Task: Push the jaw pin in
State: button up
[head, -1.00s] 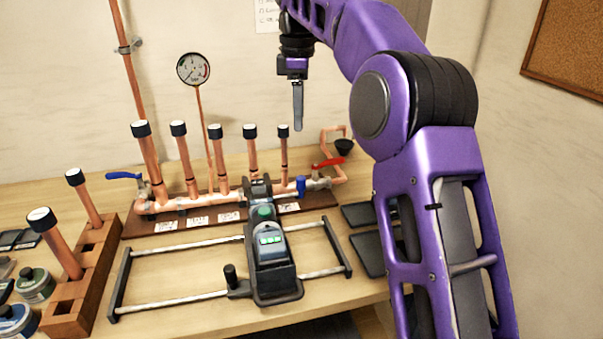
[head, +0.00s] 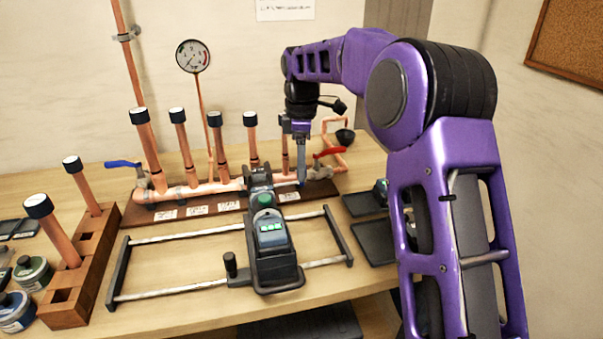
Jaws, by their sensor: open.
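The press tool (head: 271,255) is a black body with a green round button and a lit green display. It sits on a two-rail sliding frame (head: 180,290), with its dark jaw head (head: 258,180) up against the copper manifold (head: 205,191). I cannot make out the jaw pin clearly at this size. My gripper (head: 301,180) points down just right of the jaw head, over the right end of the manifold. Its fingers are open but show nearly edge-on, with nothing visible between them.
Several black-capped copper risers (head: 180,145) stand left of my gripper. A pressure gauge (head: 193,57) rises behind them. A red-handled valve (head: 329,153) is close on the right. A wooden block (head: 102,240) holds capped pipes at left. Dark trays (head: 375,243) lie at right.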

jog(key=shift+f, duration=1)
grip_shut()
jog(key=shift+a, duration=0.1)
dwell(0.7)
